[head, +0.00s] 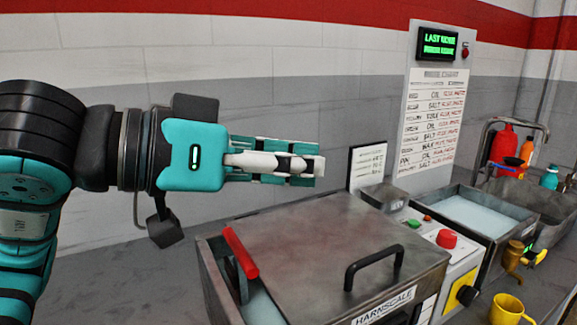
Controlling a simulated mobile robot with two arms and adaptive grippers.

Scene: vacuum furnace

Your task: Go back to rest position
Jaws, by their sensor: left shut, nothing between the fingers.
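My left gripper (318,164) reaches in from the left, level, in teal and white. Its fingers are together with nothing between them. It hangs in the air in front of the wall, appearing above the metal lid (325,235) of the tank and apart from it. My right gripper is not in view.
The tank has a red handle (241,252) and a black handle (374,266). To the right are a control panel with a red button (446,238), an open basin (480,214), a sink with a tap, and a yellow mug (508,309). A sign board (433,110) stands behind.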

